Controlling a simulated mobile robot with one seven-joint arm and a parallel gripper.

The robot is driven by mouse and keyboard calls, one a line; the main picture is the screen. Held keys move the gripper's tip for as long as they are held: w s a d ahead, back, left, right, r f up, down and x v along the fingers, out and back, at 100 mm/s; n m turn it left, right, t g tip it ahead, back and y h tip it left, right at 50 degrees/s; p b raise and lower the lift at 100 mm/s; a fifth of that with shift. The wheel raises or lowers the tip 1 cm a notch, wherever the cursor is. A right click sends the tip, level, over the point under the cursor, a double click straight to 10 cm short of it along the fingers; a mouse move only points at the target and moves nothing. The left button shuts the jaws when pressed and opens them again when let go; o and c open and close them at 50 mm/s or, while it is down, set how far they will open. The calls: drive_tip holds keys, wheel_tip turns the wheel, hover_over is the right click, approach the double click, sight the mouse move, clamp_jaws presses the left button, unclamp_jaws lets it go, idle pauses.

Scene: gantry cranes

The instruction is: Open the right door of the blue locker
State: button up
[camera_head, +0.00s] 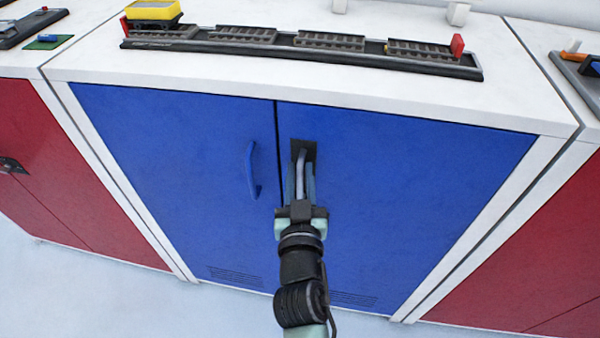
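The blue locker has a white frame (560,150) and two blue doors. The left door (180,150) has a blue bar handle (250,170). The right door (420,180) appears closed, flush with the left one along a dark vertical seam. Near that seam, a light grey handle (300,168) shows in front of a dark plate (309,150). My gripper (302,178) is at this handle, with one finger on each side of it. I cannot tell whether the fingers press on the handle. My gripper and arm hide part of the right door's lower left.
Red lockers stand at the left (60,170) and right (530,260). The white top holds a dark track piece (300,45) with red ends and a yellow block (153,10). Pale floor (120,295) is clear in front of the locker.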

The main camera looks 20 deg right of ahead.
clamp_jaws()
idle(1.3)
